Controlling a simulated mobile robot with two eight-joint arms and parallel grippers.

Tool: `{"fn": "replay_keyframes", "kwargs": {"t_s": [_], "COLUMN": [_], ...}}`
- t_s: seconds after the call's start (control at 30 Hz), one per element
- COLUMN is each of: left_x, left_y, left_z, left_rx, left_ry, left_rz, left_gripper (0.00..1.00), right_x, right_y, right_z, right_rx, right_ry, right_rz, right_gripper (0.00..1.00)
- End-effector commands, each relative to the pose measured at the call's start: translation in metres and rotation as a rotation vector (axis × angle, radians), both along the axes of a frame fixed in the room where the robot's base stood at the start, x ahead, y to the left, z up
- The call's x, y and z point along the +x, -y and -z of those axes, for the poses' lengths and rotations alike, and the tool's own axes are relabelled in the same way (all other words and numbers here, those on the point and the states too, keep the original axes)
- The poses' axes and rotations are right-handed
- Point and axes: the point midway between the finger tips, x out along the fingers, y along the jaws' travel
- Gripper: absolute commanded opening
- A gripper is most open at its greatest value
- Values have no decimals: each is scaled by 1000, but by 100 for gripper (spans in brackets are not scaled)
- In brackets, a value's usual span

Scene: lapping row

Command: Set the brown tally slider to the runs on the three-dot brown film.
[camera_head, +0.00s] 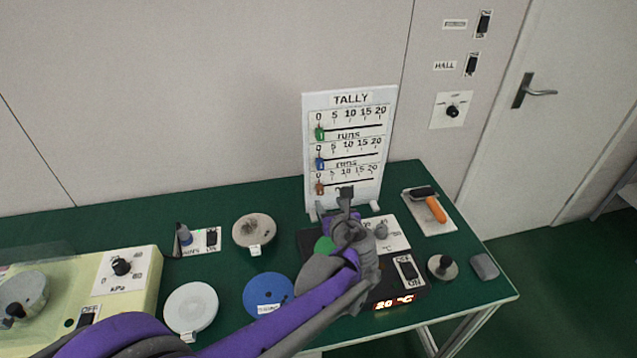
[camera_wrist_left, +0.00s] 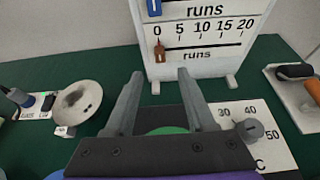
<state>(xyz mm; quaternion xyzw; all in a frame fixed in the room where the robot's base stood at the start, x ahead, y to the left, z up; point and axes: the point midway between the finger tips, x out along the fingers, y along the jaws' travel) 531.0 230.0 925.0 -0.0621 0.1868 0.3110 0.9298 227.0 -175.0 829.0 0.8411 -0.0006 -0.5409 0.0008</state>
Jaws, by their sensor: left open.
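The white tally board (camera_head: 393,115) stands upright at the back of the green table, with three scales from 0 to 20. The brown slider (camera_head: 320,188) is on the lowest scale, at 0; it also shows at 0 in the left wrist view (camera_wrist_left: 159,52). Green and blue sliders sit at 0 above it. My left gripper (camera_head: 332,201) is open and empty, in front of the board's lower part. In the left wrist view its two fingers (camera_wrist_left: 161,76) point toward the board, apart from the brown slider. I cannot make out a three-dot brown film. My right gripper is not in view.
A blue disc (camera_head: 268,294), a white round dish (camera_head: 191,307) and a grey round dish (camera_head: 254,231) are to the left. An orange-handled tool (camera_head: 436,208) lies right.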

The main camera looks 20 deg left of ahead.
Motion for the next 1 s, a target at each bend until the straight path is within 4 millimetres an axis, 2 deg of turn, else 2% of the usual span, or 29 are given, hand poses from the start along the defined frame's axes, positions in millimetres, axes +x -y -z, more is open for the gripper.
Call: {"fn": "replay_keyframes", "kwargs": {"t_s": [0.17,0.4,0.6,1.0], "left_x": [14,48,70,78], "left_y": [-12,-38,-53,-60], "left_z": [8,26,37,41], "left_rx": [2,0,0,-1], "left_ry": [0,0,0,1], "left_rz": [-2,-3,-2,0], "left_gripper": [55,55,55,55], "right_x": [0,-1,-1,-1], "right_y": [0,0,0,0], "right_z": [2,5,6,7], "right_rx": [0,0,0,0], "right_ry": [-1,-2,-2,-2], "right_rz": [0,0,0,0], "right_gripper": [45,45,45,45]}}
